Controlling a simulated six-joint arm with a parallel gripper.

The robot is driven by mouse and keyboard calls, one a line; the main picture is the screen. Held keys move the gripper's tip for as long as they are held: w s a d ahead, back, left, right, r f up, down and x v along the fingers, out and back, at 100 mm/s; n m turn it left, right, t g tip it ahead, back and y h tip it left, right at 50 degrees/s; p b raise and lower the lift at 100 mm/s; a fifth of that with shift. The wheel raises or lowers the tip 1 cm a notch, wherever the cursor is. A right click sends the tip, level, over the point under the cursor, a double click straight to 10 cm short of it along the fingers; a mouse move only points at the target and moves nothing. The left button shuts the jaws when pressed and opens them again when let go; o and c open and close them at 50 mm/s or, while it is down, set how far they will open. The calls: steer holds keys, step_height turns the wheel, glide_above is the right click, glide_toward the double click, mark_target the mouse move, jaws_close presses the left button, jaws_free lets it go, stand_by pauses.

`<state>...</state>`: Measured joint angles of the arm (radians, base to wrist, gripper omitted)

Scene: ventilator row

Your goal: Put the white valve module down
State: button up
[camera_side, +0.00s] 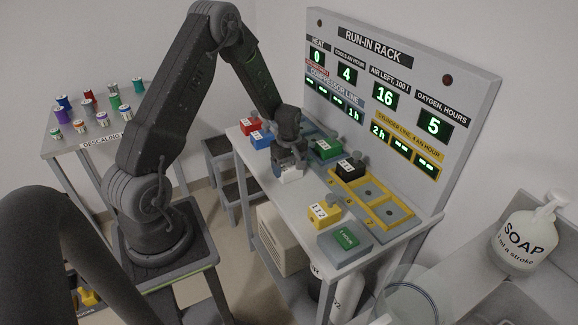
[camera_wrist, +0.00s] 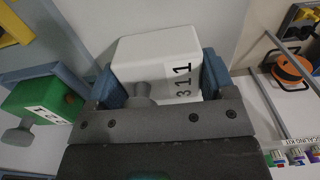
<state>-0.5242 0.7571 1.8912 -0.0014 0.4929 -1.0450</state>
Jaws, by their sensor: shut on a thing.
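The white valve module (camera_side: 291,175) is low over the bench, in front of the rack. In the wrist view the white module (camera_wrist: 150,52) fills the middle, with a grey knob and a label reading 311. My gripper (camera_side: 289,165) points down and is shut on it, with a blue-grey finger at each side in the wrist view (camera_wrist: 161,80). I cannot tell whether its underside touches the bench. The bench top (camera_side: 290,203) is bare just beside it.
Red (camera_side: 250,123) and blue (camera_side: 260,139) modules stand to the left. Green (camera_side: 326,149) and black (camera_side: 350,166) modules stand to the right, by the yellow-framed bays (camera_side: 385,210). A yellow module (camera_side: 322,212) and a green-topped block (camera_side: 345,240) are nearer the front. The rack board (camera_side: 400,100) rises behind.

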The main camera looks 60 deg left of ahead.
steer(key=shift+f, duration=0.15)
steer(key=o, duration=1.1)
